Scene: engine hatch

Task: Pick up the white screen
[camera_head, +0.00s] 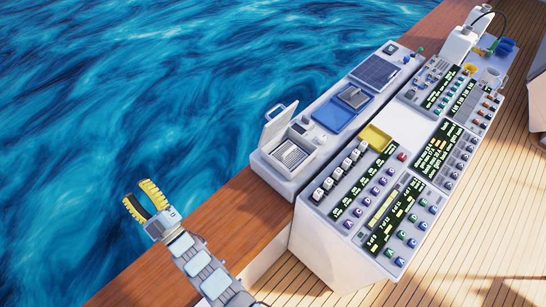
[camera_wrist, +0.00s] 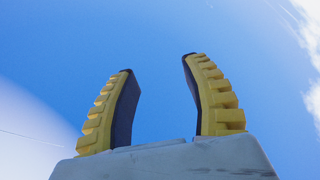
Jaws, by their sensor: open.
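My gripper (camera_head: 137,191) is open and empty at the lower left of the head view, near the wooden rail and over the water side. In the wrist view its two yellow fingers with dark pads stand apart (camera_wrist: 157,64), with only sky between them. A bright, plain white rectangular area (camera_head: 408,126) lies in the middle of the console, between dark displays; it may be the white screen, but I cannot tell whether it is a separate piece. My gripper is well to the left of it and apart from it.
The console (camera_head: 340,258) carries several knobs, buttons and displays. A yellow tray (camera_head: 376,137) lies on it. An open-lidded box (camera_head: 290,151) and a blue panel (camera_head: 332,115) are on the long unit behind. White bottles (camera_head: 459,45) stand at the far end. Wooden deck (camera_head: 480,215) is clear at right.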

